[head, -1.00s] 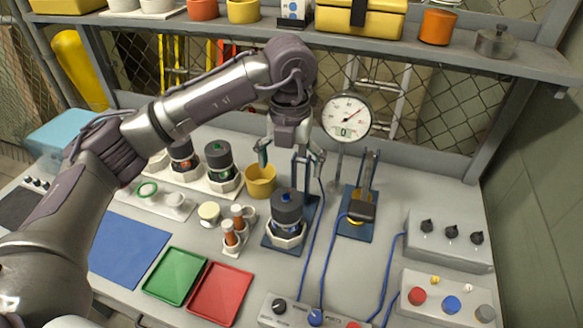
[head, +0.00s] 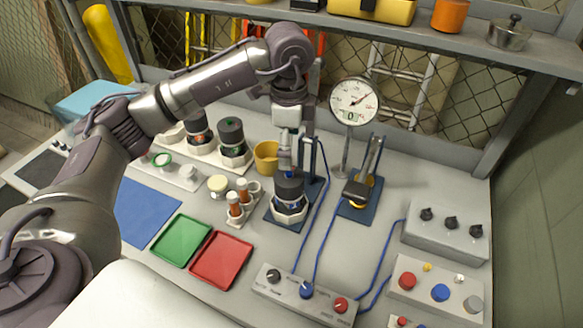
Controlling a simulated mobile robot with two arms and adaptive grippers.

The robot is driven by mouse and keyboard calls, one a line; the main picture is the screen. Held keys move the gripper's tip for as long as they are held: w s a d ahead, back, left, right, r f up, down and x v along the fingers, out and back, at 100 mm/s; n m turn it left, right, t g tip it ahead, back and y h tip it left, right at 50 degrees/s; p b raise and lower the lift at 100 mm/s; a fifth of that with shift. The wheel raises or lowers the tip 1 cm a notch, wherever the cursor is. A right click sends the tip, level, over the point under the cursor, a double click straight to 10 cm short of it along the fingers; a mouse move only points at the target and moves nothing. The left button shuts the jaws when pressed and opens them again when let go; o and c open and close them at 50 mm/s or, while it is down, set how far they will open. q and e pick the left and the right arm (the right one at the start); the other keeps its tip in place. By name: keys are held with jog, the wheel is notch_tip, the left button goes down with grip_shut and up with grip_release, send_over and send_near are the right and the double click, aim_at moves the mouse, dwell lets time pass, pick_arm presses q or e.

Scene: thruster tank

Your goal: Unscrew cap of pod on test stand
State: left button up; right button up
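The pod (head: 289,191) stands upright on the test stand (head: 285,215), with a dark cylindrical body in a white base. Its top, where the small blue cap sits, is now hidden behind my fingers. My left gripper (head: 286,165) points straight down directly over the pod, fingertips at or just above its top. The fingers line up one behind the other from this view, so I cannot tell whether they are open or shut, or touching the cap. My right gripper is not in view.
A blue-based stand with a dark clamp (head: 356,190) and a dial gauge (head: 355,101) stand to the right. A yellow cup (head: 266,158) and a rack with orange-brown vials (head: 238,207) are close on the left. Blue cables run right of the pod. Green (head: 181,240) and red (head: 222,259) trays lie in front.

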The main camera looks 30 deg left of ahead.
aim_at(290, 173)
pick_arm(q)
notch_tip(290, 173, down, 11)
jog(key=shift+r+p, duration=0.2)
jog(key=shift+p, duration=0.9)
jog(key=shift+c, duration=0.3)
